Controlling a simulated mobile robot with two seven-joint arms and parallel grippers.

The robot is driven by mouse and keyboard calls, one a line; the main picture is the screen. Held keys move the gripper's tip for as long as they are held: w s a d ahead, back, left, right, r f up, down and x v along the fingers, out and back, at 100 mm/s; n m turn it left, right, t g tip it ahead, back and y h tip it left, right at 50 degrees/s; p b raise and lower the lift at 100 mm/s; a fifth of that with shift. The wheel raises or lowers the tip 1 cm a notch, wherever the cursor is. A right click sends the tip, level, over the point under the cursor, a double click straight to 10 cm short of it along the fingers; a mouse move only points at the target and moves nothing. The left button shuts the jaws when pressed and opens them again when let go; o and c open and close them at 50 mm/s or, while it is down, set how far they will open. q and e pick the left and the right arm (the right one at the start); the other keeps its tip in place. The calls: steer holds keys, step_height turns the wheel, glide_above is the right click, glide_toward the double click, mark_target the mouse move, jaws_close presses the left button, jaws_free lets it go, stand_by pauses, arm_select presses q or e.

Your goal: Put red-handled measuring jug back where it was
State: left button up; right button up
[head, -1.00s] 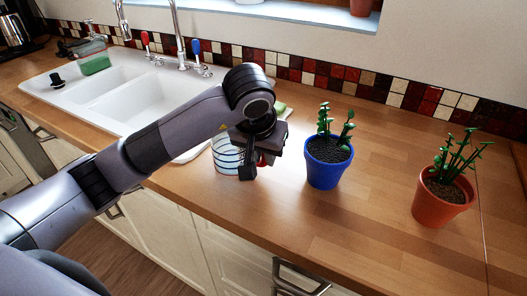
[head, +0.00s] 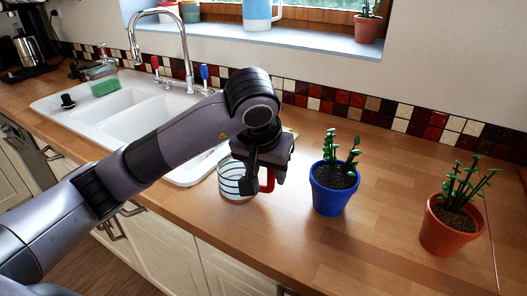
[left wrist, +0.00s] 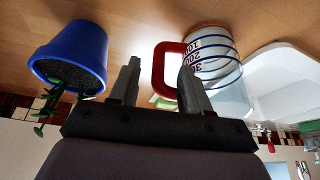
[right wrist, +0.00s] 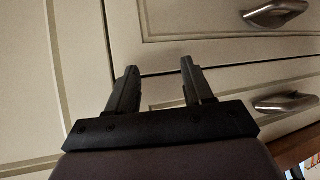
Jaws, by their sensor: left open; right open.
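The measuring jug (head: 230,182), clear with dark stripes, stands upright on the wooden counter beside the sink. My left gripper partly hides it in the head view. Its red handle (head: 268,180) faces right, towards the blue pot. In the left wrist view the jug (left wrist: 222,80) shows number marks, and its handle (left wrist: 160,68) appears between my open fingers, partly behind one of them. My left gripper (head: 260,183) is open at the handle; I cannot tell if a finger touches it. My right gripper (right wrist: 158,66) is open and empty, in front of cabinet drawers.
A blue pot (head: 330,198) with a plant stands right of the jug, an orange pot (head: 450,238) farther right. The white sink (head: 130,118) lies left. A blue-and-white jug (head: 258,12) and a plant pot (head: 368,28) stand on the windowsill. The counter between the pots is clear.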

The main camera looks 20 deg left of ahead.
arm_select(q)
steer(key=v, duration=0.8)
stand_by(0.4)
